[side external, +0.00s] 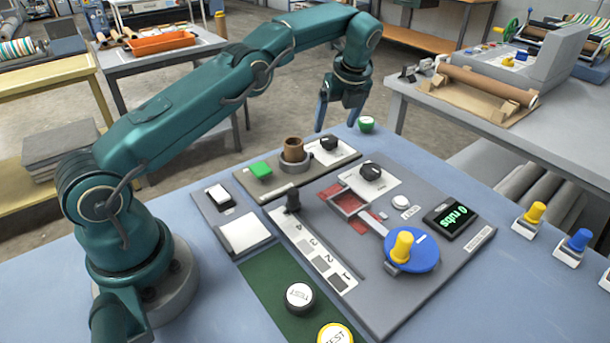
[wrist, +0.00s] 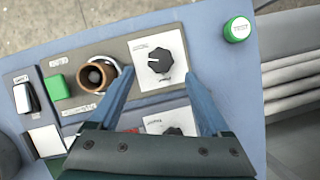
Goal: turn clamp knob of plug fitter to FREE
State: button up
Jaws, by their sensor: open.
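The plug fitter is a grey panel (side external: 262,188) at the back of the blue table, and it also shows in the wrist view (wrist: 84,46). Its black clamp knob (side external: 329,143) sits on a white plate at the panel's right end. In the wrist view the knob (wrist: 159,61) lies ahead of and between my fingertips, with a white pointer mark toward its left; the plate's lettering is too small to read. My gripper (side external: 336,124) is open and empty, pointing down above the knob, apart from it. A brown cup (side external: 293,150) stands in a grey ring beside a green button (side external: 260,169).
A second black knob (side external: 371,171) sits on the larger panel in front, near a blue disc (side external: 412,252) with a yellow handle. A black lever (side external: 292,199) stands upright to the left. A round green button (side external: 366,124) is at the table's back edge.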

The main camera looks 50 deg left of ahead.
aim_at(330, 139)
jog(key=s+y, duration=0.1)
jog(key=y, duration=0.2)
jog(key=shift+s+d, duration=0.1)
jog(key=shift+s, duration=0.3)
jog(key=shift+s+d+f+t+y, duration=0.1)
jog(key=shift+s+d+t+y, duration=0.05)
jog(key=shift+s+y, duration=0.3)
jog(key=shift+s+d+f+t+y, duration=0.1)
jog(key=shift+s+t+y, duration=0.1)
jog(key=shift+y, duration=0.35)
jog(key=shift+s+d+t+y, duration=0.2)
jog(key=shift+s+t+y, duration=0.1)
jog(key=shift+y, duration=0.1)
jog(key=shift+s+d+r+m+t+y, duration=0.1)
jog(key=shift+s+d+m+t+y, duration=0.45)
jog(key=shift+t, duration=0.3)
jog(key=d+m+t, duration=0.1)
jog(key=s+d+m+t, duration=0.2)
jog(key=shift+f+t+h, duration=0.3)
jog(key=shift+t+h, duration=0.05)
jog(key=shift+t, duration=0.05)
jog(key=shift+s+d+f+m+t+h, duration=0.25)
jog(key=shift+s+d+m+t+h, duration=0.15)
jog(key=shift+s+d+m+t, duration=0.15)
jog(key=x, duration=1.2)
